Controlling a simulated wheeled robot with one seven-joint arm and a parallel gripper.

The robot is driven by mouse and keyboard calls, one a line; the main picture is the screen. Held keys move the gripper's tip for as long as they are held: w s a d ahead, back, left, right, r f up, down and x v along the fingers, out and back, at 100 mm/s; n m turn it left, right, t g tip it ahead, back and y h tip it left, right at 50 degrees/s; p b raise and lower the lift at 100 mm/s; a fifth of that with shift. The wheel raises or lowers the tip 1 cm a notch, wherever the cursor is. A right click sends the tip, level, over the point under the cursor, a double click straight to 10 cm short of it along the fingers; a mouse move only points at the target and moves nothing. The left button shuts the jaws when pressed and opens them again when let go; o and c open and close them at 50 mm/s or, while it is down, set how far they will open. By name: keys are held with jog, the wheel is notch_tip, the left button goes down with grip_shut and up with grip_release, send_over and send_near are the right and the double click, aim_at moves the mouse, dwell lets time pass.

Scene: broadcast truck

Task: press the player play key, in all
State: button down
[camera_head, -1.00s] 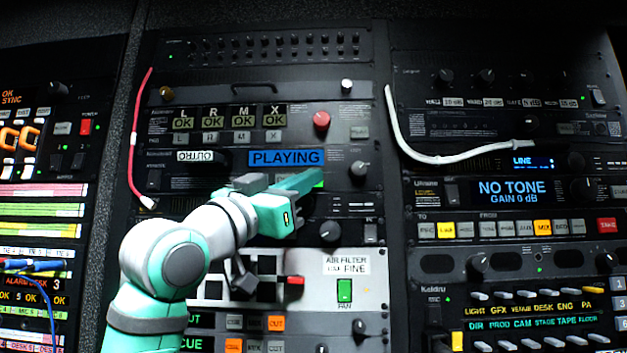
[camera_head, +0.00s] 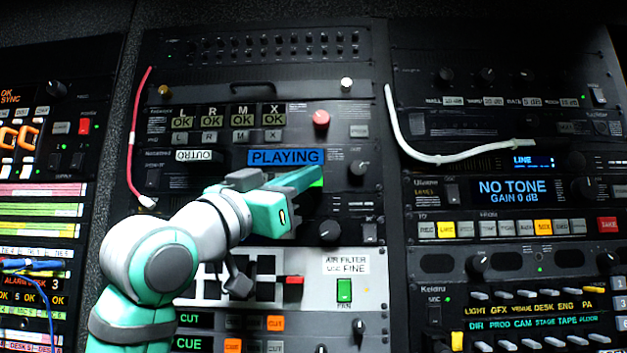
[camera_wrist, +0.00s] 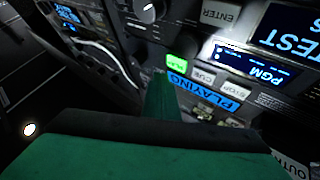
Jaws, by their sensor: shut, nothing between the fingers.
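The player's blue display (camera_head: 286,157) reads PLAYING; in the wrist view a blue PLAYING strip (camera_wrist: 203,88) shows upside down. The play key is lit green, half hidden behind my fingers in the head view (camera_head: 317,183) and clear in the wrist view (camera_wrist: 184,42). My gripper (camera_head: 312,175) is shut and empty, its tips at the player's front just beside the green key. In the wrist view the shut fingers (camera_wrist: 160,85) end short of the key in the picture; I cannot tell whether they touch the panel. Stop (camera_wrist: 229,85) and cue (camera_wrist: 203,75) keys sit beside the strip.
A red knob (camera_head: 321,118) is above the player and a black knob (camera_head: 328,230) below it. A red cable (camera_head: 133,135) hangs at left, a white cable (camera_head: 430,155) at right. A green fan switch (camera_head: 344,290) is lower down.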

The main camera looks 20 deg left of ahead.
jog(key=shift+s+d, duration=0.25)
jog(key=shift+s, duration=0.75)
jog(key=shift+s+d, duration=0.25)
jog(key=shift+s, duration=0.75)
jog(key=shift+w, duration=0.1)
